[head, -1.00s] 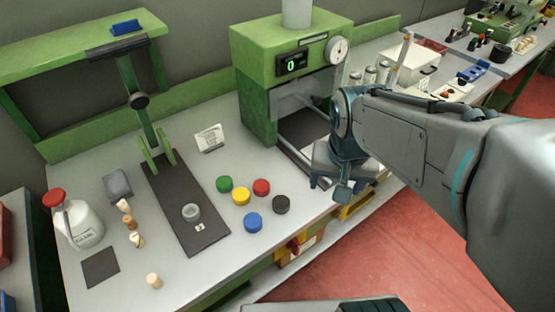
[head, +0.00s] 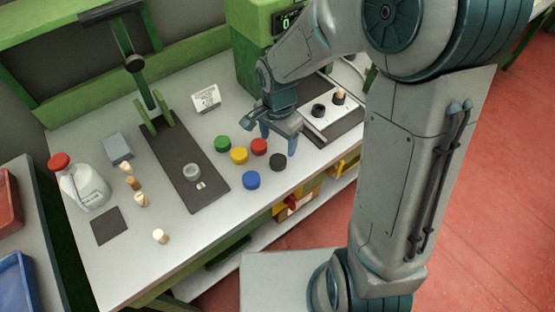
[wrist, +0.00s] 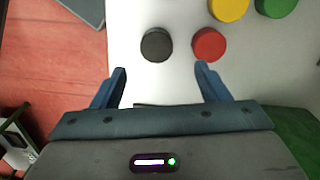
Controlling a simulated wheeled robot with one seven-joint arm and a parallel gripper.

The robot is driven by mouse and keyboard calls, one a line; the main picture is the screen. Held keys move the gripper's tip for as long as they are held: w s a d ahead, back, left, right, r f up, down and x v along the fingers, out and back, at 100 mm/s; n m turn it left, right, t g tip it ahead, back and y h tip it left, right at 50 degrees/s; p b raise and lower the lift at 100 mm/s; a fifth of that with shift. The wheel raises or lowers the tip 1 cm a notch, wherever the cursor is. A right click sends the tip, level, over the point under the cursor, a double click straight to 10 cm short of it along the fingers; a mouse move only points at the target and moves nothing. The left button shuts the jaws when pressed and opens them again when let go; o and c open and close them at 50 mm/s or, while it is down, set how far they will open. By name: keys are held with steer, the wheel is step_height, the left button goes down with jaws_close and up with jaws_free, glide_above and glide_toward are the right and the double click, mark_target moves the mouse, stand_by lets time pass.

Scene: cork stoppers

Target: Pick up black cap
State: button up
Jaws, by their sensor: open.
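The black cap (head: 278,160) lies on the white table near its front edge, just right of the blue cap (head: 251,180) and below the red cap (head: 259,147). In the wrist view the black cap (wrist: 157,45) is ahead of my gripper, between the lines of the fingers, with the red cap (wrist: 209,45) beside it ahead of the right finger. My gripper (head: 271,143) is open and empty, its fingers pointing down above and close to the caps. In the wrist view both blue fingers (wrist: 160,80) are spread apart and touch no cap.
Green (head: 222,144) and yellow (head: 239,156) caps sit close by on the left. A dark board (head: 185,165) holds a small clear cup. Cork stoppers (head: 134,184) and a bottle (head: 82,186) are at left.

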mark_target(279, 159)
steer(key=shift+s+f+p, duration=0.2)
steer(key=shift+f+p, duration=0.25)
steer(key=shift+f, duration=3.05)
steer(key=shift+d, duration=0.1)
steer(key=c, duration=1.1)
